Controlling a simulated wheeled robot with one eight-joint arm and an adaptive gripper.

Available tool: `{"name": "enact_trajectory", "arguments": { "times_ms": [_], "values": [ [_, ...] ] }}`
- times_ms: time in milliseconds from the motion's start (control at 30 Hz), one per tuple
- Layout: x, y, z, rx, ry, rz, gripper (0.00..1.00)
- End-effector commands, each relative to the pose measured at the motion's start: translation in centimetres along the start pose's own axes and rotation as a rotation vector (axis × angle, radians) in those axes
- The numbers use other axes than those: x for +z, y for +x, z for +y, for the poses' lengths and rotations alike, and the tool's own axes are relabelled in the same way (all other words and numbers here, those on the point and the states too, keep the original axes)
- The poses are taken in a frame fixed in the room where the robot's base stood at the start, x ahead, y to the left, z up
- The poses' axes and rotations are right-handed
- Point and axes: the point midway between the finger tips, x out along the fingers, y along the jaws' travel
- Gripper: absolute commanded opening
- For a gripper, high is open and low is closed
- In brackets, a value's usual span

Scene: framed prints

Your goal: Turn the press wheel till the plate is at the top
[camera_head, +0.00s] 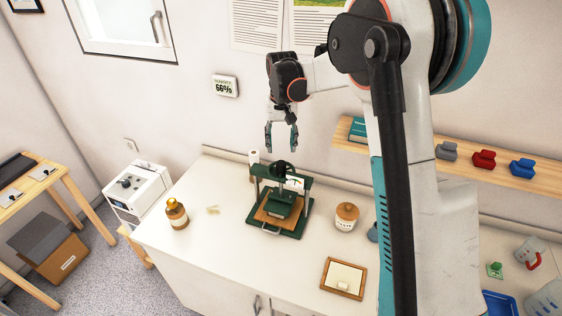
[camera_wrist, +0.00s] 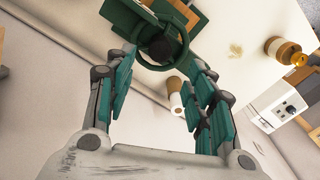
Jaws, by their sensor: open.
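A green press (camera_head: 301,222) stands on the white counter. Its dark wheel (camera_head: 280,169) is on top of the frame. A green plate (camera_head: 279,205) sits inside the frame, low over a brown board. My gripper (camera_head: 282,147) is open and empty, pointing down just above the wheel and apart from it in the head view. In the wrist view, the open gripper (camera_wrist: 160,100) has the green-rimmed wheel (camera_wrist: 183,40) ahead of its fingertips, around a dark hub. The plate's exact height above the board is hard to tell.
A white roll (camera_head: 254,157) stands behind the press. A brown bottle (camera_head: 176,214) is to the left, and a lidded jar (camera_head: 346,217) to the right. A framed print (camera_head: 343,278) lies at the front right. A wooden shelf (camera_head: 450,153) with several blocks is at right.

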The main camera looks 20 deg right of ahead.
Motion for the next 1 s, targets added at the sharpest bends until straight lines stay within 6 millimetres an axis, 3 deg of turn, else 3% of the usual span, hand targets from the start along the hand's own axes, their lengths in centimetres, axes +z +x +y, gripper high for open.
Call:
{"name": "enact_trajectory", "arguments": {
  "times_ms": [200,400,600,867,1000],
  "values": [
    [-0.1,4.4,0.0,0.000,0.000,0.000,0.49],
    [0.0,7.1,0.0,0.000,0.000,0.000,0.49],
    [0.0,8.2,0.0,0.000,0.000,0.000,0.49],
    [0.0,8.2,0.0,0.000,0.000,0.000,0.49],
    [0.0,8.2,0.0,0.000,0.000,0.000,0.20]
  ]
}}
